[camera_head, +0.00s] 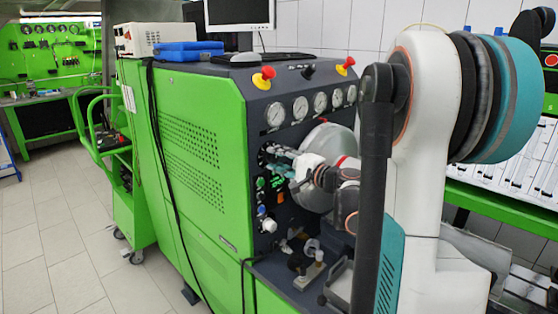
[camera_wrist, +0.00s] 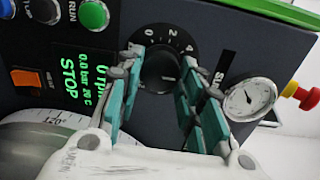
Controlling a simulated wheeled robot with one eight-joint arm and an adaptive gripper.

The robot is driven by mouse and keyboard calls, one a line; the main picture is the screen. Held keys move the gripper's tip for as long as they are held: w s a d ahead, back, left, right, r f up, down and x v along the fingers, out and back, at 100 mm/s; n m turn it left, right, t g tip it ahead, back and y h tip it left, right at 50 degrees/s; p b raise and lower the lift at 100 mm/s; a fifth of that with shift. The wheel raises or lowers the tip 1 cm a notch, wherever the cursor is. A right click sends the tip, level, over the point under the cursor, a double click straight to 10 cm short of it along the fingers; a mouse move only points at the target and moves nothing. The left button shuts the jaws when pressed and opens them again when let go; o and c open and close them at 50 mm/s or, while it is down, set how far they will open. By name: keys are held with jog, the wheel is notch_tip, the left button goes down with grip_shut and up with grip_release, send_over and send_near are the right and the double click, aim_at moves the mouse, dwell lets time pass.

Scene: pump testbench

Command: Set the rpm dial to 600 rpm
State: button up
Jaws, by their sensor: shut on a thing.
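The rpm dial (camera_wrist: 160,68) is a round black knob on the dark panel, with a white scale around it showing 0, 2 and 4. My gripper (camera_wrist: 159,74) is shut on it, one teal-padded finger on each side. The pads partly cover the scale. In the head view my gripper (camera_head: 277,160) reaches the panel and hides the dial. The display (camera_wrist: 80,75) left of the dial shows green text reading 0 rpm, 0.0 bar, 20 C and STOP.
A green RUN button (camera_wrist: 94,15) and an orange switch (camera_wrist: 27,79) sit near the display. A small gauge (camera_wrist: 249,99) and a red knob (camera_wrist: 307,98) are to the right. A large graduated disc (camera_head: 325,160) stands close beside my gripper.

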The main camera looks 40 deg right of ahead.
dwell(0.3)
jog(key=o, duration=1.1)
jog(key=shift+c, duration=0.2)
jog(key=shift+s, duration=0.1)
jog(key=s+d, duration=0.1)
jog(key=s, duration=1)
jog(key=shift+s+d, duration=0.35)
jog(key=shift+r, duration=0.1)
